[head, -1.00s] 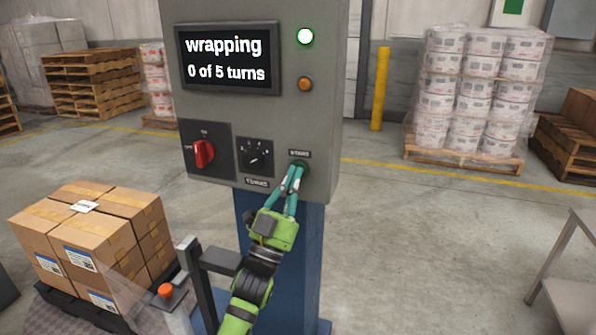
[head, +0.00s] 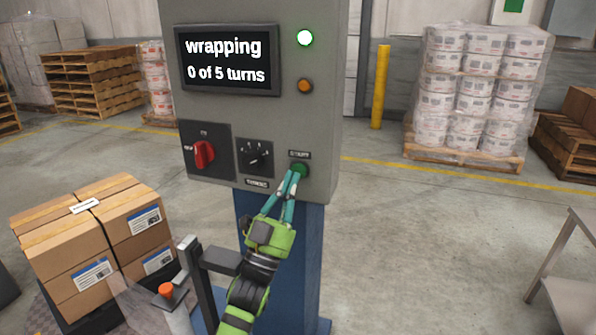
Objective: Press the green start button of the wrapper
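The wrapper's grey control box (head: 230,110) stands in the middle of the head view on a blue column. Its screen (head: 227,60) reads "wrapping, 0 of 5 turns". The green start button (head: 301,170) sits at the lower right of the panel, under a START label. My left gripper (head: 294,175) comes up from below, its two teal fingers meeting at the tips, shut and empty. The tips are just below and left of the button, overlapping its lower edge in view; I cannot tell whether they touch it. My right gripper is not in view.
A lit lamp (head: 305,38) and an amber lamp (head: 305,86) are on the panel, with a red switch (head: 204,153) and a turns dial (head: 256,159). Boxes (head: 70,250) stand on the turntable at left, near an orange-red button (head: 166,289). A metal table (head: 572,230) is at right.

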